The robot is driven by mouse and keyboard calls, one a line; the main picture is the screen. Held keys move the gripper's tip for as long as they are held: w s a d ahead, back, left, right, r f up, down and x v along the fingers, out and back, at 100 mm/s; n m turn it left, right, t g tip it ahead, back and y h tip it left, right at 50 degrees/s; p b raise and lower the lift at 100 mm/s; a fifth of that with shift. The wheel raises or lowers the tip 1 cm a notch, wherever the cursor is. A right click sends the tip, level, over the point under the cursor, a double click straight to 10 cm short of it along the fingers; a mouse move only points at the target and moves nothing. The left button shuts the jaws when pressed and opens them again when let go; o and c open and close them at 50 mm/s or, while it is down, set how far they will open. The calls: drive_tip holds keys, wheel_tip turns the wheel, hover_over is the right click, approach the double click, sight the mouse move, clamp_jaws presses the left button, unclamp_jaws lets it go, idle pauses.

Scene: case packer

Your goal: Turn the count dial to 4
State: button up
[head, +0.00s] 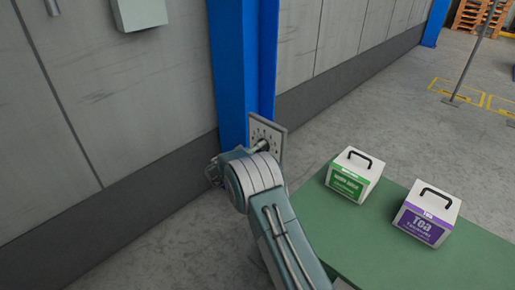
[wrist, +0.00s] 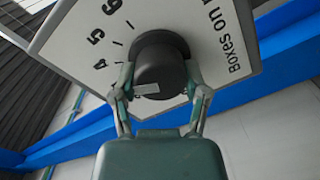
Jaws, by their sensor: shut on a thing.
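The count dial is a round black knob (wrist: 160,58) on a white panel (wrist: 225,30) in the wrist view. Printed numbers 4, 5 and 6 show on the panel to the left of the knob, and "Boxes on" is lettered to the right. A pale strip shows on the knob's lower side; I cannot tell which number the dial points to. My gripper (wrist: 160,82) is shut on the knob, one finger on each side. In the head view the panel (head: 277,131) faces the camera on a blue post, and my arm largely hides the knob and my gripper.
A green table (head: 336,236) stands at the right with a green-labelled box (head: 354,176) and a purple-labelled box (head: 429,215), both with black handles. The blue post (head: 232,80) stands against a grey wall. The floor behind the table is open.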

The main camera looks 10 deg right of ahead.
drive_tip(key=shift+s+d+f+m, duration=0.1)
drive_tip(key=shift+d+f+m, duration=0.25)
drive_tip(key=shift+m, duration=0.25)
drive_tip(key=o, duration=1.2)
drive_tip(key=shift+f, duration=0.1)
drive_tip(key=shift+c, duration=0.2)
drive_tip(key=shift+d, duration=0.1)
drive_tip(key=shift+a+r, duration=0.2)
drive_tip(key=shift+r, duration=0.05)
drive_tip(key=shift+a, duration=0.2)
drive_tip(key=v, duration=1.1)
drive_tip(key=shift+a, duration=0.15)
